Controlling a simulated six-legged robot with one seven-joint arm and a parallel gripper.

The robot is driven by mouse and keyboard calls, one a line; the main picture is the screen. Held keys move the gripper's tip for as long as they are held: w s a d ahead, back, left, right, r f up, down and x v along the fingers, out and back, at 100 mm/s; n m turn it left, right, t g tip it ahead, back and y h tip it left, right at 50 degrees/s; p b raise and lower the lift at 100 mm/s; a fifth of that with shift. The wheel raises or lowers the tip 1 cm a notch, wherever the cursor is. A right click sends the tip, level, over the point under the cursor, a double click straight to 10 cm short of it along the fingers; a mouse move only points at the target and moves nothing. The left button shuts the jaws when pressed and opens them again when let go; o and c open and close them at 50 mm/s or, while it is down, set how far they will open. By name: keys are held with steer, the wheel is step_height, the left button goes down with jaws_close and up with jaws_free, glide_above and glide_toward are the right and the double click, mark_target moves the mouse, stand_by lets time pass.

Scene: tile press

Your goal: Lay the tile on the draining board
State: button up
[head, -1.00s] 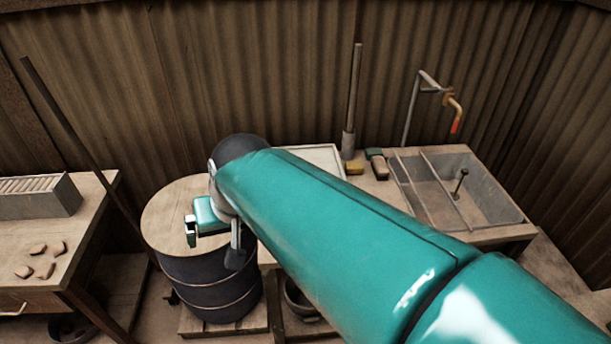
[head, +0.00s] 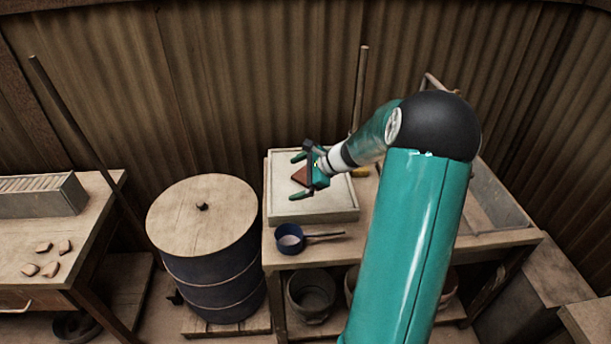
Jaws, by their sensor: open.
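A red-brown tile (head: 300,177) shows over the pale, square draining board (head: 335,211) on the wooden bench. My gripper (head: 295,176) points left above the board with its two fingers spread wide. The tile lies between the fingers, with a gap visible on either side. Part of the tile's right side is hidden by the gripper's palm. It looks to lie on the board, but I cannot tell its exact height from this view.
A blue pan (head: 290,238) with a dark handle stands just in front of the board. A lidded barrel (head: 204,215) is to the left. A sink (head: 490,200) is to the right, partly behind my arm. Broken shards (head: 50,258) lie on the left table.

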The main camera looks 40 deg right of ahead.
steer(key=s+d+f+m+t, duration=0.1)
steer(key=d+f+m, duration=0.1)
steer(key=d, duration=0.3)
steer(key=s+d+f+m+t+h, duration=0.1)
steer(key=d+f+m+t, duration=0.1)
steer(key=d, duration=0.4)
steer(key=s+d+f+m+t+h, duration=0.1)
steer(key=d+f+m, duration=0.3)
steer(key=d+m, duration=0.1)
steer(key=shift+s+d, duration=0.25)
steer(key=shift+d, duration=0.05)
steer(key=shift+d+f+m+t, duration=0.15)
steer(key=shift+d+m+t, duration=0.15)
steer(key=shift+m, duration=0.1)
steer(key=x, duration=1.3)
steer(key=shift+w+f, duration=0.2)
steer(key=shift+f, duration=0.15)
steer(key=shift+c, duration=0.2)
steer(key=shift+r, duration=0.1)
steer(key=c, duration=1)
